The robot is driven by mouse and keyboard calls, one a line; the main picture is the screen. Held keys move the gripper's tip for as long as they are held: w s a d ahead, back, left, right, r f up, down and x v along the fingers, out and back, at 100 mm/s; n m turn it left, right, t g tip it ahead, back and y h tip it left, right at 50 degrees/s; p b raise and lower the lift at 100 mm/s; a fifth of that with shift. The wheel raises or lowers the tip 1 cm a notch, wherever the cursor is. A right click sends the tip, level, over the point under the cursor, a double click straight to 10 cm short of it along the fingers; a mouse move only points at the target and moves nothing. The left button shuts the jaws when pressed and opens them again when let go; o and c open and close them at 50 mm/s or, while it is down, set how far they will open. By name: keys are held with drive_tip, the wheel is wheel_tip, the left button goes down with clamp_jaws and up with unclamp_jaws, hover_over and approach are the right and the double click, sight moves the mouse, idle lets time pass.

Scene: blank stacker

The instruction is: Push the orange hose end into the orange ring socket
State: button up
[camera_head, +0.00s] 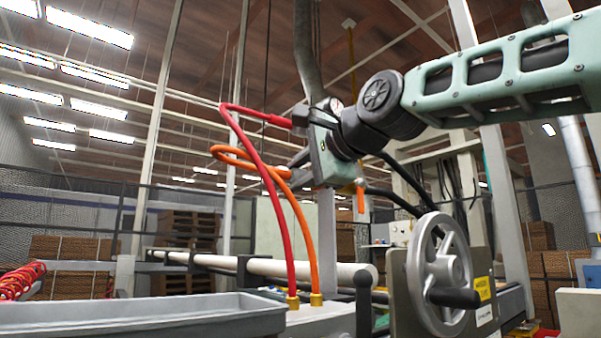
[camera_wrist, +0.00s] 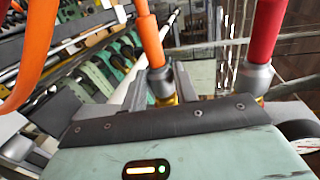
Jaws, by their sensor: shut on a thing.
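The orange hose (camera_head: 306,236) rises from a white block, loops left and bends back to my gripper (camera_head: 298,160). In the wrist view the orange hose end (camera_wrist: 150,42) has a grey collar (camera_wrist: 160,82) with a bit of yellow metal below it. My gripper (camera_wrist: 166,90) is shut on this end; the jaws partly hide it. The orange ring socket cannot be made out in either view. A small orange piece (camera_head: 361,200) shows below my gripper; I cannot tell what it is.
A red hose (camera_head: 270,185) arches beside the orange one; its collared end (camera_wrist: 255,78) is close at the right in the wrist view. A handwheel (camera_head: 438,272) stands at lower right, and a grey tray (camera_head: 140,318) at lower left. A white pipe (camera_head: 270,266) runs behind.

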drive_tip(key=shift+w+d, duration=0.2)
drive_tip(key=shift+d, duration=0.15)
idle(0.7)
drive_tip(key=o, duration=1)
drive_tip(key=shift+c, duration=1.2)
drive_tip(key=b+v, duration=0.3)
drive_tip(key=v, duration=0.6)
drive_tip(key=shift+s+d+f, duration=0.25)
drive_tip(key=shift+s+f, duration=0.1)
drive_tip(key=shift+s, duration=0.05)
